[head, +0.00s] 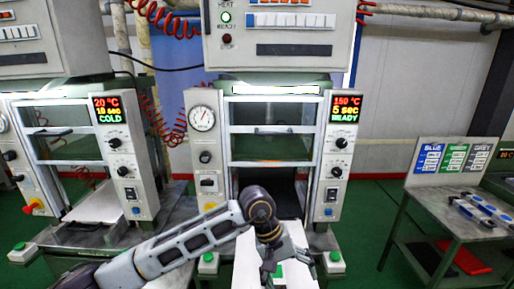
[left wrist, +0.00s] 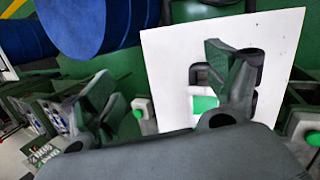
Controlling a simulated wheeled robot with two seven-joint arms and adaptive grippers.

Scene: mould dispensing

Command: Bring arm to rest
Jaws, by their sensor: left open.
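My left arm comes in from the left in the head view. Its left gripper (head: 283,262) is open and empty, in front of the middle press (head: 265,150). It hangs over a white plate (head: 248,262) in front of that press. In the left wrist view the two fingers of my left gripper (left wrist: 165,85) stand wide apart, with the white plate (left wrist: 170,60) behind the right one. A small green patch (left wrist: 205,103) shows beside that finger; I cannot tell what it belongs to. My right gripper is not in view.
The middle press display (head: 345,109) reads 150 °C, 5 sec, READY. The left press display (head: 107,109) reads 20 °C, COLD. Green button boxes (head: 333,262) stand at the front. A table (head: 465,228) with blue-marked tools and BLUE, GREEN, GREY signs (head: 455,158) is at right.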

